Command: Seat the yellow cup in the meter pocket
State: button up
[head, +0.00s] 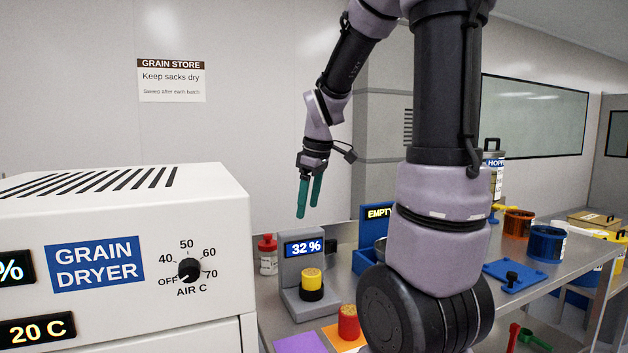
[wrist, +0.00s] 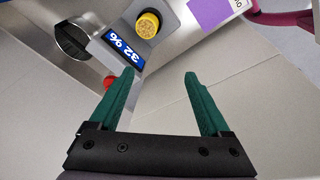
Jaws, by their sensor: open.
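The yellow cup (head: 312,277) stands upright in the black round pocket (head: 311,293) of the grey moisture meter (head: 290,272). The meter's display (head: 303,248) reads 32 %. In the wrist view the yellow cup (wrist: 148,23) shows from above, full of grain, with the black pocket rim around its base. Whether it sits fully down cannot be told. My gripper (head: 308,208) has green fingers and hangs well above the meter, apart from the cup. In the wrist view my gripper (wrist: 159,73) is open with nothing between its fingers.
A red cup (head: 348,322) of grain stands on an orange mat, beside a purple mat (head: 300,343). A red-lidded jar (head: 267,254) is left of the meter. A blue bin marked EMPTY (head: 378,212) is right of it. The grain dryer (head: 120,260) fills the left.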

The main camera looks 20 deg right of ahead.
jog(key=s+a+r+m+t, duration=0.2)
jog(key=s+r+m, duration=0.2)
jog(key=s+m, duration=0.2)
jog(key=s+a+r+m+t+y, duration=0.1)
jog(key=s+a+r+m+t, duration=0.1)
jog(key=s+r+m, duration=0.3)
jog(key=s+m, duration=0.2)
jog(key=s, duration=0.1)
jog(key=shift+a+r+t, duration=0.25)
jog(key=shift+a+t, duration=0.05)
jog(key=shift+a, duration=0.05)
